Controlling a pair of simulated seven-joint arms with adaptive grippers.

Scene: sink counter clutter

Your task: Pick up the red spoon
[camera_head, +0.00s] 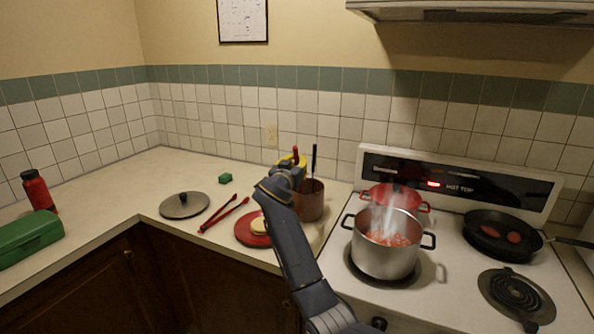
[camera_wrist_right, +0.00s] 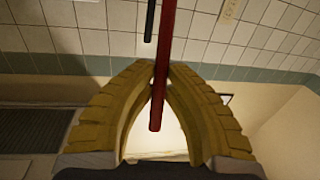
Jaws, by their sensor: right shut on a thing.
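The red spoon's handle (camera_wrist_right: 166,55) runs between the yellow fingers of my right gripper (camera_wrist_right: 163,68) in the right wrist view. The fingers are shut on it near its end. In the head view a bit of the red handle (camera_head: 295,150) shows at my right gripper (camera_head: 292,161), above the brown utensil crock (camera_head: 313,202). The spoon's lower part is hidden behind the gripper and in or behind the crock. I cannot tell whether it is lifted. My left gripper is not in view.
A dark-handled utensil (camera_head: 314,158) stands in the crock close to the gripper. A red plate (camera_head: 253,229), red tongs (camera_head: 222,214) and a lid (camera_head: 184,205) lie to the left. A steaming pot (camera_head: 386,256) stands on the stove to the right.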

